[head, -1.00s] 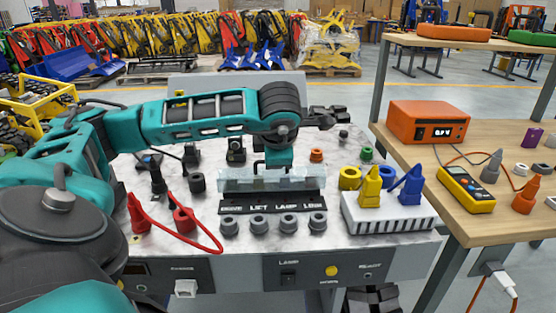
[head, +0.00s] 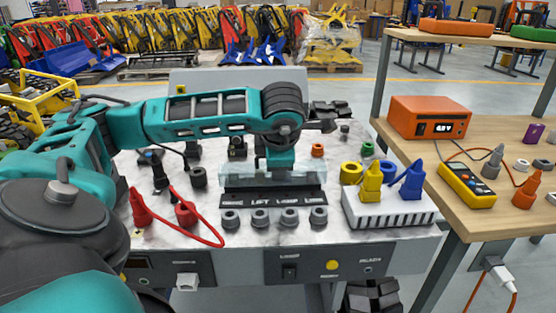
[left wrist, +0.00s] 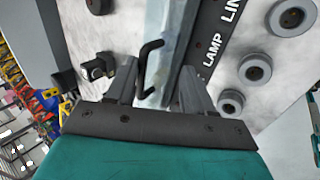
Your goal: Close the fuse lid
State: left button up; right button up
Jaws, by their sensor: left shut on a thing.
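The fuse lid (head: 312,177) is a clear, glassy cover over the dark fuse box (head: 318,198), whose front strip has white lettering. The box is in the middle of the marbled bench panel. My left gripper (head: 278,168) reaches down onto the lid from above. In the left wrist view, the lid's edge (left wrist: 178,38) and its black bent handle (left wrist: 147,68) lie between the fingers of my left gripper (left wrist: 158,92). The gripper is shut on the lid; the exact contact is hard to see. How far the lid is tilted is unclear. My right gripper is not in view.
Several grey ring knobs (head: 260,218) line up in front of the box. Red plugs with a cable (head: 186,214) lie left. A white ribbed block (head: 390,212) with yellow and blue plugs stands right. A wooden side table (head: 470,220) holds a yellow meter (head: 466,186).

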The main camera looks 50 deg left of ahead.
pick_arm(q)
jog(key=shift+s+d+f, duration=0.15)
jog(key=shift+d+f, duration=0.1)
jog(key=shift+d, duration=0.05)
dwell(0.6)
jog(key=shift+d+r, duration=0.1)
jog(key=shift+r, duration=0.15)
jog(key=p+v, duration=0.3)
jog(key=v, duration=0.9)
jog(key=shift+a+r, duration=0.2)
jog(key=shift+r, duration=0.2)
